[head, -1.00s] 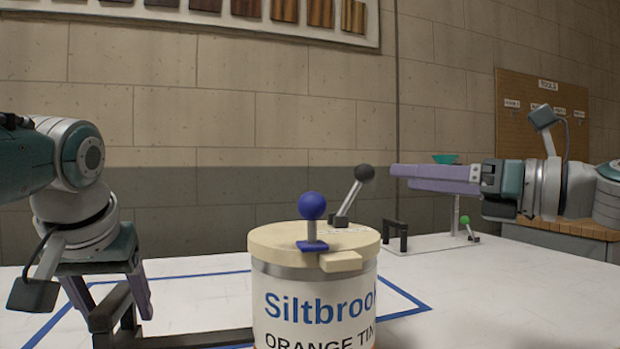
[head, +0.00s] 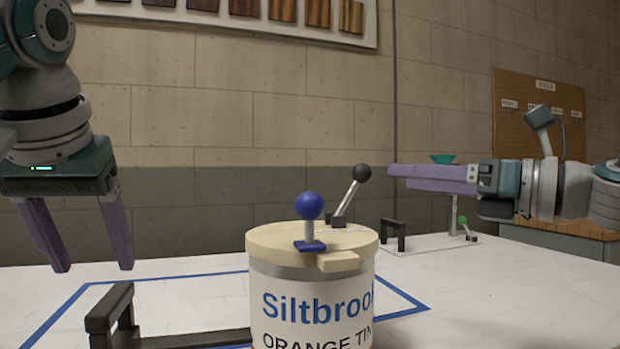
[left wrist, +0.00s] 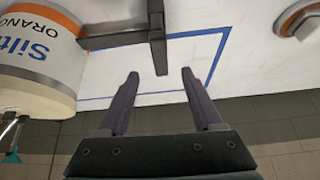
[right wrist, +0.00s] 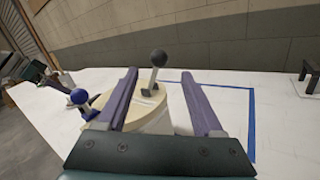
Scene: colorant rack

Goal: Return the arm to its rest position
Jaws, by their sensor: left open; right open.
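My left gripper (head: 92,268) is open and empty in the head view, pointing down above the black handle bar (head: 108,308) on the left. In the left wrist view its two purple fingers (left wrist: 158,75) are spread, with the black bar (left wrist: 155,40) beyond them. My right gripper (head: 392,178) is held level to the right, behind the canister, seen side-on. In the right wrist view its fingers (right wrist: 168,100) stand apart with nothing gripped; the canister's top with its levers shows past them.
A Siltbrook orange tint canister (head: 312,290) stands in the middle, with a blue-knobbed lever (head: 310,207) and a black-knobbed lever (head: 362,173) on top. Blue tape (head: 200,275) marks the white table. A small black handle (head: 393,233) and green-knobbed stand (head: 462,222) are farther back.

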